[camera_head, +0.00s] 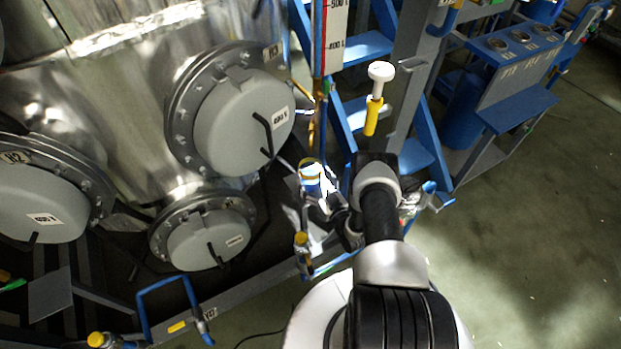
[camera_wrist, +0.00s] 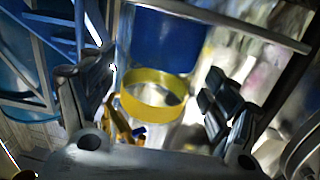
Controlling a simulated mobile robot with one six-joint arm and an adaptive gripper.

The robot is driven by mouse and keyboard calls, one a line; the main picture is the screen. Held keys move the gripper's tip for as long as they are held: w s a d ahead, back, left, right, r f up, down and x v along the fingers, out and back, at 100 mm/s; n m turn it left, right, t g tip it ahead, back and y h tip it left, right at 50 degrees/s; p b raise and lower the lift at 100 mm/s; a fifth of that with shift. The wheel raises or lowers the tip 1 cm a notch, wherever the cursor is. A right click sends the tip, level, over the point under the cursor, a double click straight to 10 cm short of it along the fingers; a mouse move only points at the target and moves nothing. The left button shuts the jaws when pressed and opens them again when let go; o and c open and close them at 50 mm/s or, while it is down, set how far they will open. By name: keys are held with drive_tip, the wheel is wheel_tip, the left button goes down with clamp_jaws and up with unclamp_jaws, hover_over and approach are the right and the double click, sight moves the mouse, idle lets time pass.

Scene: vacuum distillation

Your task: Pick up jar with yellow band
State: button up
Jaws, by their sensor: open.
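The jar with the yellow band (camera_head: 310,178) stands in the middle of the head view, just beyond my gripper (camera_head: 330,203). Its upper part shows blue with a yellow ring. In the wrist view the jar (camera_wrist: 165,42) shows as clear glass with a blue section, and its yellow band (camera_wrist: 150,102) runs around it. My gripper (camera_wrist: 160,78) is open there, one black finger on each side of the jar. I cannot tell whether either finger touches it. The lower part of the jar is partly hidden by my gripper in the head view.
A steel vessel with bolted grey covers (camera_head: 243,120) fills the left. A blue frame (camera_head: 363,48) and a yellow-handled valve with a white knob (camera_head: 375,100) stand close behind and right. A blue control panel (camera_head: 515,50) is farther right. Green floor (camera_head: 520,230) is open at right.

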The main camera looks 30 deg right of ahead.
sight(306, 166)
drive_tip(key=w, duration=0.3)
drive_tip(key=shift+w+f+b, duration=0.1)
drive_tip(key=shift+b, duration=0.3)
drive_tip(key=c, duration=1.3)
drive_tip(key=shift+c, duration=1.2)
